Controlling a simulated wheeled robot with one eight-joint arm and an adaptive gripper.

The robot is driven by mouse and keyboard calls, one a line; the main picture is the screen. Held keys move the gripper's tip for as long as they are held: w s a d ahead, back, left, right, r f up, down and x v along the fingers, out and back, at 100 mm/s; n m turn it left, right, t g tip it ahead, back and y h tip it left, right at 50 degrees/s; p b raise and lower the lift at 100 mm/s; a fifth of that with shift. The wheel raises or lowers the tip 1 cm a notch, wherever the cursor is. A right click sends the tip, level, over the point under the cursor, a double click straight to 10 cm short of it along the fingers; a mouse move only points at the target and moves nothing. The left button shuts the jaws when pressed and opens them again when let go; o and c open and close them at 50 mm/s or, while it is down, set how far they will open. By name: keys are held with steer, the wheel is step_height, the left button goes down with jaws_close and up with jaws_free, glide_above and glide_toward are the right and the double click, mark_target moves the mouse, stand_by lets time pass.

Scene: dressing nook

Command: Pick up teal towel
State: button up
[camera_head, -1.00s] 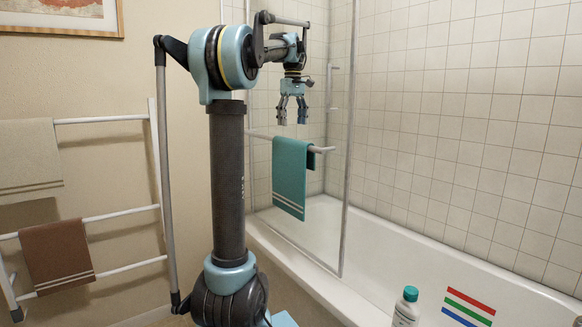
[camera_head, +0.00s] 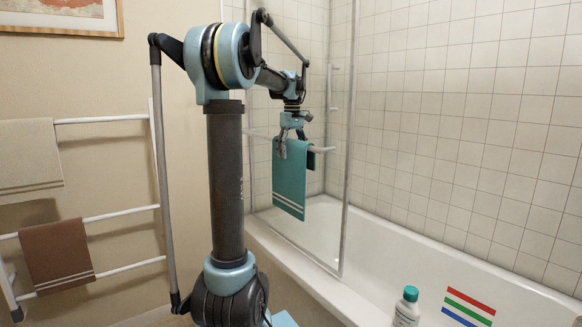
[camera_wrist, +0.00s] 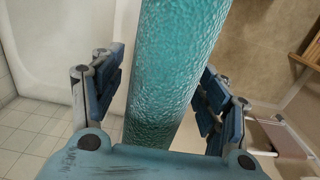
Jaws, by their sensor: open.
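The teal towel (camera_head: 290,180) with pale stripes near its lower edge hangs over a rail on the glass bath screen. My gripper (camera_head: 292,150) is at the top of the towel, pointing down. In the wrist view the towel (camera_wrist: 170,70) runs between the two open fingers of my gripper (camera_wrist: 165,95), with a gap seen on each side.
The towel rail (camera_head: 322,149) sticks out to the right of the towel. A glass screen (camera_head: 345,130) stands at the bathtub (camera_head: 400,250). A bottle with a teal cap (camera_head: 406,308) stands at the front. A rack at left holds a beige towel (camera_head: 28,155) and a brown towel (camera_head: 57,262).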

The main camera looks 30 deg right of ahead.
steer(key=shift+f, duration=0.5)
steer(key=c, duration=1.2)
steer(key=shift+c, duration=0.2)
